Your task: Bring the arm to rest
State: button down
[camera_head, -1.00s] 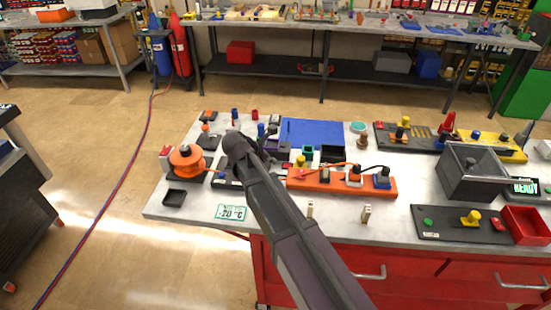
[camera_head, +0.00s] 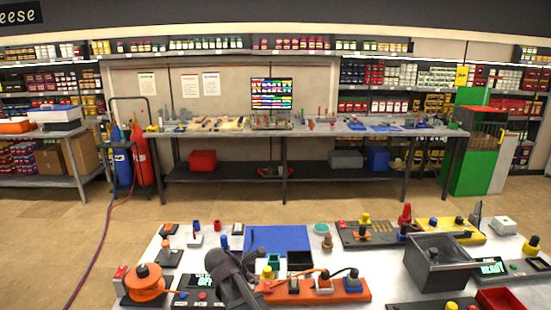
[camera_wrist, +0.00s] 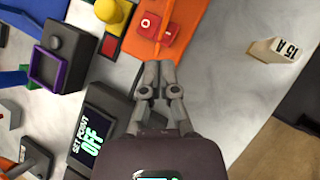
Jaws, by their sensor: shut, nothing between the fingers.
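My gripper (camera_wrist: 160,78) is in the wrist view, its two fingers together with nothing between them. It hangs above the pale worktop (camera_wrist: 213,70), beside the end of an orange power strip (camera_wrist: 150,30) with a red switch (camera_wrist: 158,27). A dark controller (camera_wrist: 103,127) showing "SET POINT OFF" lies just left of the fingers. In the head view my arm reaches over the front of the bench, and its fingertips cannot be made out there. The controller also shows in the head view (camera_head: 186,301), left of my arm.
An orange spool (camera_head: 146,281) stands at the bench's left. A blue mat (camera_head: 278,239) lies behind the orange strip. Floor is open between this bench and the back bench (camera_head: 300,131).

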jog(key=s+d+f+m+g, duration=0.1)
jog(key=s+d+m, duration=0.1)
jog(key=d, duration=0.3)
jog(key=s+d+f+m+g+y, duration=0.1)
jog(key=s+d+m, duration=0.1)
jog(key=d+m, duration=0.2)
jog(key=s+d+m+g+y, duration=0.1)
jog(key=s+d+m, duration=0.1)
jog(key=d+m, duration=0.3)
jog(key=shift+s+d+f, duration=0.1)
jog(key=shift+d+f, duration=0.25)
jog(key=shift+f, duration=0.05)
jog(key=s+d+m+y, duration=0.1)
jog(key=s+d+m, duration=0.1)
jog(key=d+m, duration=0.1)
jog(key=s+d+m+g+y, duration=0.1)
jog(key=s+d+m, duration=0.2)
jog(key=m, duration=0.1)
jog(key=s+d+f+m+g+y, duration=0.1)
jog(key=s+d+m, duration=0.2)
jog(key=m, duration=0.1)
jog(key=shift+s+d+m+y, duration=0.3)
jog(key=shift+m+y, duration=0.1)
jog(key=shift+m, duration=0.3)
